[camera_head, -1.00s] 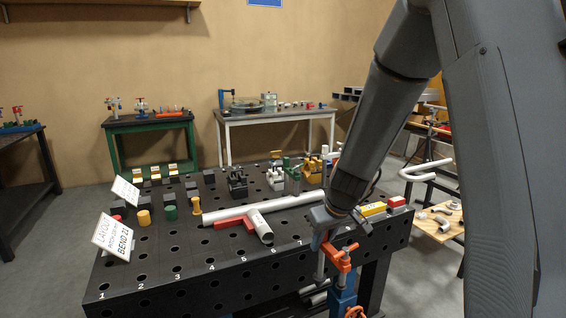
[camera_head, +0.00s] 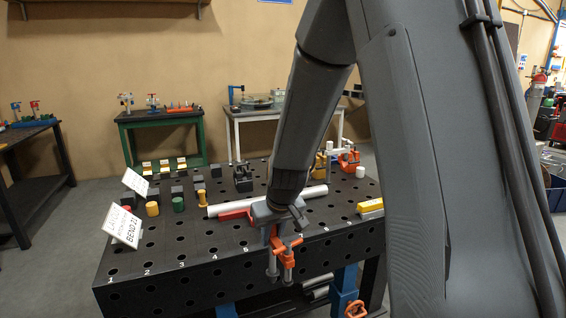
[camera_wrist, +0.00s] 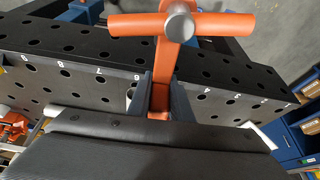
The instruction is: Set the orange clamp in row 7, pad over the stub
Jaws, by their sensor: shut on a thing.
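My gripper (camera_wrist: 162,97) is shut on the orange clamp (camera_head: 283,248) and holds it upright at the front edge of the black perforated table (camera_head: 165,283). In the wrist view the clamp's orange bar and T-handle (camera_wrist: 215,24) show, with a finger on each side of the bar. The clamp's lower part hangs in front of the edge, around the number 6 and left of 7. A pale pipe (camera_head: 313,192) lies across the table behind my gripper. Its short stub is hidden by my gripper and wrist. Pad contact cannot be seen.
A red block (camera_head: 237,214) lies by the pipe. A yellow block (camera_head: 370,206) sits at the right. A black clamp (camera_head: 243,178) and an orange clamp (camera_head: 349,160) stand behind.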

